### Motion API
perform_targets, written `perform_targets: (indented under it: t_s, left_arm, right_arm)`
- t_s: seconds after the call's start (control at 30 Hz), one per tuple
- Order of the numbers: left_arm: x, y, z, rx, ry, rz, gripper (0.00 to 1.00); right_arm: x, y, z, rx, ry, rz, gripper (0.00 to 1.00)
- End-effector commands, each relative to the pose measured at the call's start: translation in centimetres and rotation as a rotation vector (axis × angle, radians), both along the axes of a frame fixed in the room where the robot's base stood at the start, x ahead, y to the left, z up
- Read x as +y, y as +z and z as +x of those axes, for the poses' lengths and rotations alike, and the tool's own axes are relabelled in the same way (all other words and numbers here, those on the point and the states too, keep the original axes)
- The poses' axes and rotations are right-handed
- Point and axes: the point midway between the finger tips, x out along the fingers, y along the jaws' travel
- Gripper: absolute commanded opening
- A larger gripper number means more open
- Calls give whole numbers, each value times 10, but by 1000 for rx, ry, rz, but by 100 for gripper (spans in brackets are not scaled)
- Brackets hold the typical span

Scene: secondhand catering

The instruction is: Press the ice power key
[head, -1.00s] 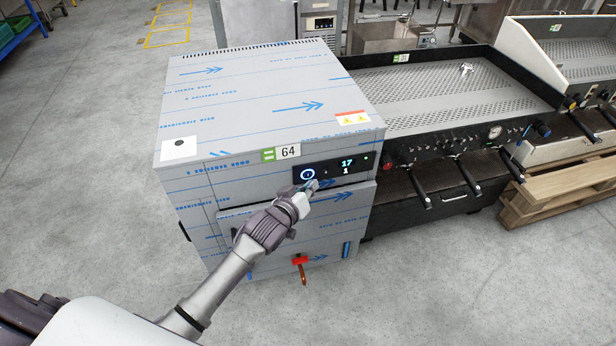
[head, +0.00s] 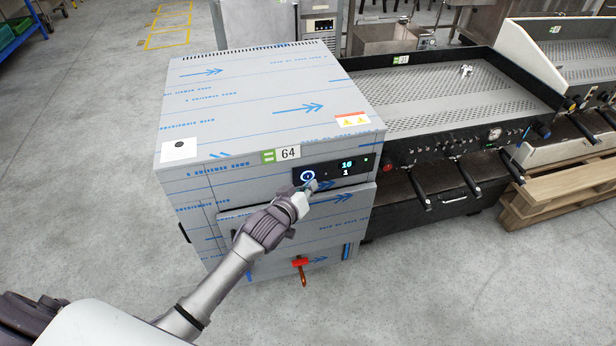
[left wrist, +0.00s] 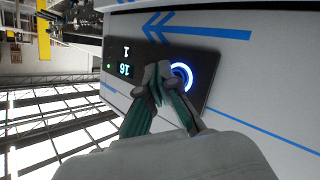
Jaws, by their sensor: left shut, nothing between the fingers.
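The ice machine (head: 262,90) is a steel box in printed blue-arrow film with a "64" label. Its black control panel (head: 333,171) is on the upper front and shows lit digits and a green dot. The power key (head: 308,176) is a round button with a glowing blue-white ring at the panel's left end. It also shows in the left wrist view (left wrist: 182,77), partly covered by a fingertip. My left gripper (head: 312,186) is shut and empty, its tips right at the panel beside the key. I cannot tell whether they touch. My right gripper is out of view.
A red-handled valve (head: 300,262) sticks out low on the machine's front. To the right stand a black griddle unit (head: 450,100) with protruding handles and a wooden pallet (head: 560,187). Grey floor is clear at left and in front.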

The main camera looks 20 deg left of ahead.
Motion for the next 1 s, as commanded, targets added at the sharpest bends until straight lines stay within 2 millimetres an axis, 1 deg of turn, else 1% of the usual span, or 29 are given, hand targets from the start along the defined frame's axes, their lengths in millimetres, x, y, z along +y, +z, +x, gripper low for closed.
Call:
perform_targets:
  t_s: [0.47, 0.8, 1.0]
  left_arm:
    - [0, 0, 0, 0, 0, 0, 0]
    - [5, 0, 7, 0, 0, 0, 0]
    - [5, 0, 7, 0, 0, 0, 0]
  right_arm:
    - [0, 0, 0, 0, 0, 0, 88]
    - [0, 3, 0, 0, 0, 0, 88]
    - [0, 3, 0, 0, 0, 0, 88]
